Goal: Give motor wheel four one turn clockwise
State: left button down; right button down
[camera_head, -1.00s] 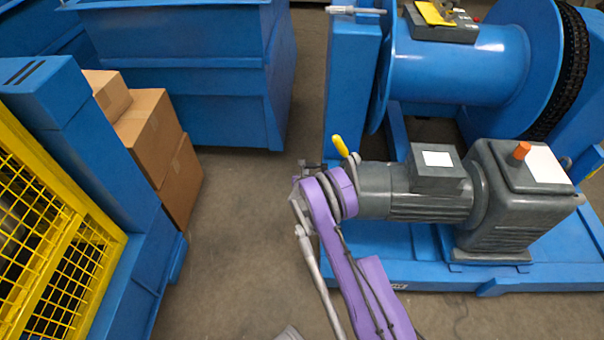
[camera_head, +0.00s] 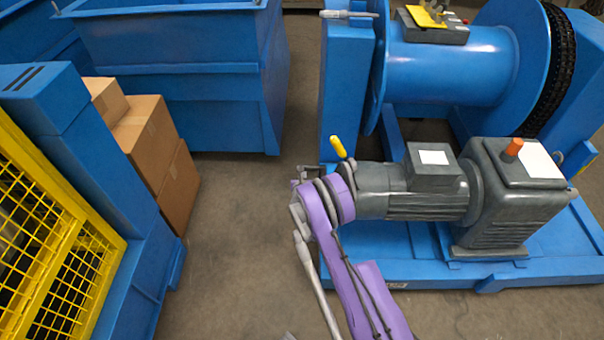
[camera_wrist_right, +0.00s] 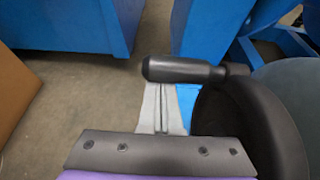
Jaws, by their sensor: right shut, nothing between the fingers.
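The grey motor (camera_head: 415,190) lies level on a blue base, its left end facing my purple right arm. In the right wrist view a dark round wheel (camera_wrist_right: 245,120) stands at the right, with a dark crank handle (camera_wrist_right: 185,70) sticking out leftward. My right gripper (camera_wrist_right: 161,90) is shut and empty, its pale fingertips just below the handle in the picture. I cannot tell whether they touch it.
A grey gearbox (camera_head: 505,200) with an orange cap adjoins the motor. A blue drum (camera_head: 450,70) stands behind. Cardboard boxes (camera_head: 155,140), a blue bin (camera_head: 180,90) and a yellow mesh guard (camera_head: 60,260) are at the left. Open floor (camera_head: 240,240) lies between.

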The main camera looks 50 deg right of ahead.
jog(key=shift+s+a+r+t+h+b, duration=0.1)
jog(key=shift+s+r+t+h+b, duration=0.1)
jog(key=shift+r+t+h, duration=0.35)
jog(key=shift+s+a+r+t+h+b, duration=0.1)
jog(key=shift+s+r+t+h, duration=0.2)
jog(key=shift+h, duration=0.45)
dwell(0.4)
jog(key=shift+s+a+r+t+h, duration=0.1)
jog(key=shift+a+r+t+h, duration=0.1)
jog(key=shift+t+h, duration=0.4)
jog(key=shift+s+a+r+t+h, duration=0.1)
jog(key=shift+a+t+h, duration=0.1)
jog(key=shift+t+h, duration=0.4)
